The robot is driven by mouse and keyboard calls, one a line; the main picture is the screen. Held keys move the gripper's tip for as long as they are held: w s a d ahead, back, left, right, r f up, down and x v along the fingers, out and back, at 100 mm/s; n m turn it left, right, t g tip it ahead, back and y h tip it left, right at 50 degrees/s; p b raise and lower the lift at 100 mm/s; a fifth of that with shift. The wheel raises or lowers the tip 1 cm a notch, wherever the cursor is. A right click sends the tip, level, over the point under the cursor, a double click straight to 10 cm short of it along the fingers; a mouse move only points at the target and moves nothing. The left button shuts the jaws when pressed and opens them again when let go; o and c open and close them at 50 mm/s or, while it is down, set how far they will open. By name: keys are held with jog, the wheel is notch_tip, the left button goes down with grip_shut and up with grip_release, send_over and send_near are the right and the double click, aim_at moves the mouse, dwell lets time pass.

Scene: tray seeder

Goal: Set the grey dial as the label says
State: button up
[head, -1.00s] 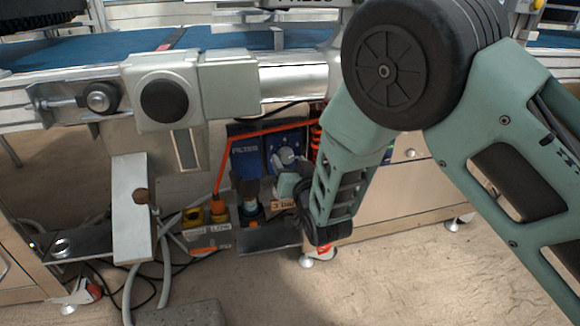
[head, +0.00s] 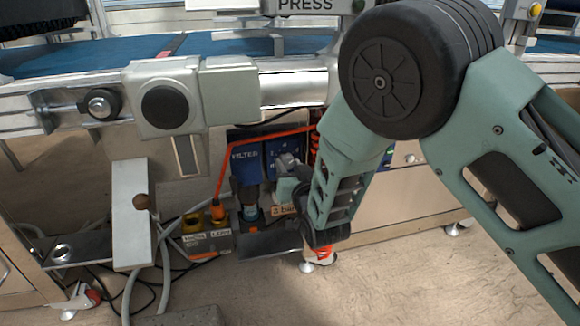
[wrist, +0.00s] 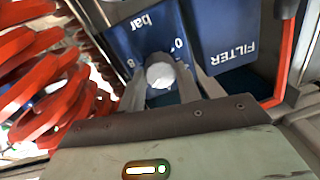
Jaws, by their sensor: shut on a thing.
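The grey dial (head: 287,160) is on the front of a blue unit (head: 271,152) under the conveyor, beside a panel marked FILTER. In the wrist view the dial's pale round knob (wrist: 160,72) sits between the two fingers of my gripper (wrist: 166,86), which is shut on it. The blue face (wrist: 128,40) reads "bar", with 0 and 8 showing upside down; the pointer and the other marks are hidden or unclear. A tan label (head: 284,210) below the dial reads "3 bar", partly covered by my gripper in the head view.
A red-orange coil (wrist: 50,80) is close at the left in the wrist view. An orange hose (head: 222,165) loops around the FILTER panel (head: 245,160). Bare floor (head: 390,280) lies in front.

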jog(key=n+p, duration=0.2)
jog(key=n, duration=0.1)
jog(key=shift+r+n+p, duration=0.15)
jog(key=shift+n+p, duration=0.2)
jog(key=shift+n, duration=0.05)
jog(key=n+p, duration=0.1)
jog(key=n, duration=0.1)
jog(key=n+p, duration=0.2)
jog(key=shift+s+g+h, duration=0.1)
jog(key=shift+g+h, duration=0.2)
jog(key=n+p, duration=0.3)
jog(key=n, duration=0.2)
jog(key=shift+a+h, duration=0.1)
jog(key=shift+h, duration=0.2)
jog(key=shift+n+p, duration=0.65)
jog(key=shift+n, duration=1.05)
jog(key=o, duration=1)
jog(key=shift+c, duration=0.2)
